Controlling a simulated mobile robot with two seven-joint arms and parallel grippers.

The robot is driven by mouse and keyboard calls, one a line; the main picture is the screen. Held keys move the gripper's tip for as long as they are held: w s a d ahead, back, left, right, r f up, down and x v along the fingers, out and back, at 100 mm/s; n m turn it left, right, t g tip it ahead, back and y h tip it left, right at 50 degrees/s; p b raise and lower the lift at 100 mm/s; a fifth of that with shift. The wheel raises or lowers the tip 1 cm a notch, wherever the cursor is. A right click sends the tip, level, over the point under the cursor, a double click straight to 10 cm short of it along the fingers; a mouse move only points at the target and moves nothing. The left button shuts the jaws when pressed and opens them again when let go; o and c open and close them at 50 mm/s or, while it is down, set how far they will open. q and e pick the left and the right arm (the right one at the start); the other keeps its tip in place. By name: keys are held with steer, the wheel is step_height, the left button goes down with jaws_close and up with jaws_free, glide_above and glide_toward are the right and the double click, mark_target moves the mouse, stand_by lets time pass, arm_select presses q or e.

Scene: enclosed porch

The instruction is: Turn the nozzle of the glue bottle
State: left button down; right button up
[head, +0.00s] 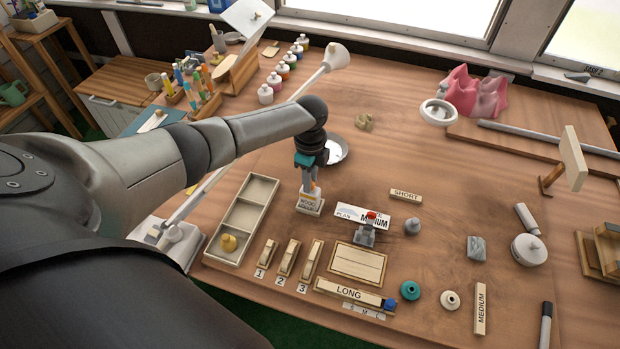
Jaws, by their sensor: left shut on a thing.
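The glue bottle (309,206) is a small white, box-like bottle with a dark-lettered label, standing upright on the workbench near the middle of the head view. My left gripper (312,187) points down from above and is shut at the top of the bottle, on its nozzle. The fingers and the wrist hide most of the nozzle, so how far it is turned cannot be told. My right gripper is not in view.
A white dish (336,150) is close behind my wrist. The bench's back middle is mostly clear.

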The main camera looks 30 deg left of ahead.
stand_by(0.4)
arm_select(q)
steer(key=c, duration=0.6)
jaws_free()
steer(key=shift+c, duration=0.2)
step_height(320, 180, up, 15)
steer(key=p, duration=0.2)
steer(key=shift+r, duration=0.15)
